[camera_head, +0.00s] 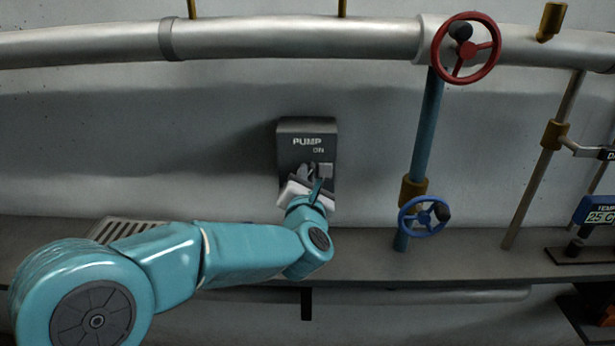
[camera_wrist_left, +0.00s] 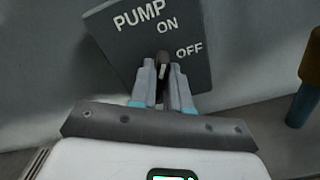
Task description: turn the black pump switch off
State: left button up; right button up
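The pump switch panel (camera_head: 289,140) is a dark grey plate on the wall, marked PUMP and ON in the head view. In the left wrist view the panel (camera_wrist_left: 118,45) is tilted and both ON and OFF are readable. The black switch lever (camera_wrist_left: 163,63) stands between the fingertips of my left gripper (camera_wrist_left: 164,72), with a finger close against each side. In the head view my left gripper (camera_head: 317,171) is at the panel's lower half and covers OFF and most of the lever. I cannot tell which mark the lever points to. My right gripper is out of view.
A blue valve wheel (camera_head: 424,216) on a blue pipe is right of the panel. A red wheel (camera_head: 465,48) sits above it on the large grey pipe (camera_head: 300,39). A dark ledge (camera_head: 440,263) runs below. A temperature display (camera_head: 598,212) is at far right.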

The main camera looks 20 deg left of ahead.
pick_arm(q)
grip_shut()
jog(key=shift+m+b, duration=1.3)
jog(key=shift+m, duration=4.6)
jog(key=o, duration=0.6)
grip_release()
jog(key=shift+o, duration=0.3)
jog(key=shift+w+f, duration=0.1)
jog(key=shift+f, duration=0.05)
jog(key=shift+d, duration=0.1)
